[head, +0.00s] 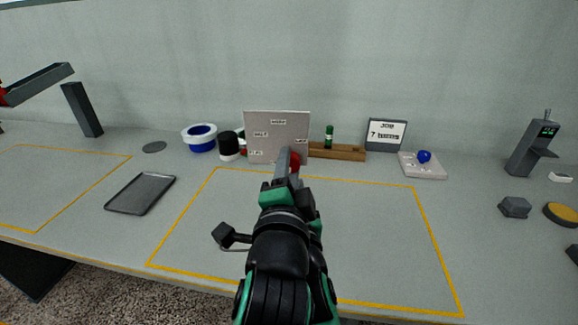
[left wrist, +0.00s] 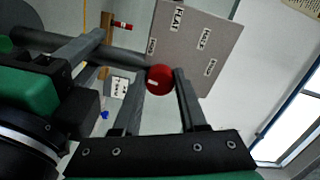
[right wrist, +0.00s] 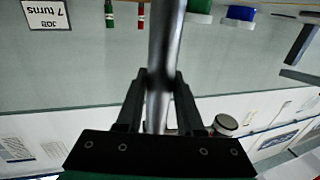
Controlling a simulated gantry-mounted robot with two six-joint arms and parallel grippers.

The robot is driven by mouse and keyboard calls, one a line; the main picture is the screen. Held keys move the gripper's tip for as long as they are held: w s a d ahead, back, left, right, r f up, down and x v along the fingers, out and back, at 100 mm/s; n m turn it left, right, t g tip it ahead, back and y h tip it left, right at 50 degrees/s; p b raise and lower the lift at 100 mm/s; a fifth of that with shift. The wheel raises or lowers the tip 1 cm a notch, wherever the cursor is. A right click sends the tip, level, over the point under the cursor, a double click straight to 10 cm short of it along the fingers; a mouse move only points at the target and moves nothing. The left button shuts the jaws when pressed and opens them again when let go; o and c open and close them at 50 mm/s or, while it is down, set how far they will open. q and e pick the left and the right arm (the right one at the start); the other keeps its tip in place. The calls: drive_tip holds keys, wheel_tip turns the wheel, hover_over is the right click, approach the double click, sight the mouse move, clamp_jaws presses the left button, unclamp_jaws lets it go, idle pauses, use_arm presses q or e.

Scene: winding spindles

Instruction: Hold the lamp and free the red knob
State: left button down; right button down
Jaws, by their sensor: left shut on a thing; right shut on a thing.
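The lamp (right wrist: 166,45) is a grey cylinder. It crosses the left wrist view (left wrist: 112,52) from the left, with the red knob (left wrist: 160,80) at its end. The red knob also shows in the head view (head: 296,159). My left gripper (left wrist: 165,74) has its fingertips on both sides of the red knob and is shut on it. My right gripper (right wrist: 157,76) is shut around the lamp's grey cylinder. In the head view the near arm hides most of the lamp.
A grey labelled board (head: 277,125) stands behind the knob. A wooden rack (head: 345,153) with a green spool (head: 329,133), a sign (head: 386,134) and a plate with a blue ball (head: 424,156) stand to its right. A dark tray (head: 141,194) lies left. The yellow-outlined middle is largely clear.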

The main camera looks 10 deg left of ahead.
use_arm(q)
drive_tip(key=shift+d+r, duration=0.1)
use_arm(e)
drive_tip(key=shift+f, duration=0.45)
use_arm(q)
drive_tip(key=shift+c, duration=2.2)
unclamp_jaws()
drive_tip(key=s+d, duration=0.1)
drive_tip(key=s, duration=1.1)
use_arm(e)
drive_tip(key=c, duration=0.8)
unclamp_jaws()
drive_tip(key=shift+c, duration=0.2)
drive_tip(key=o, duration=0.4)
drive_tip(key=shift+r, duration=0.3)
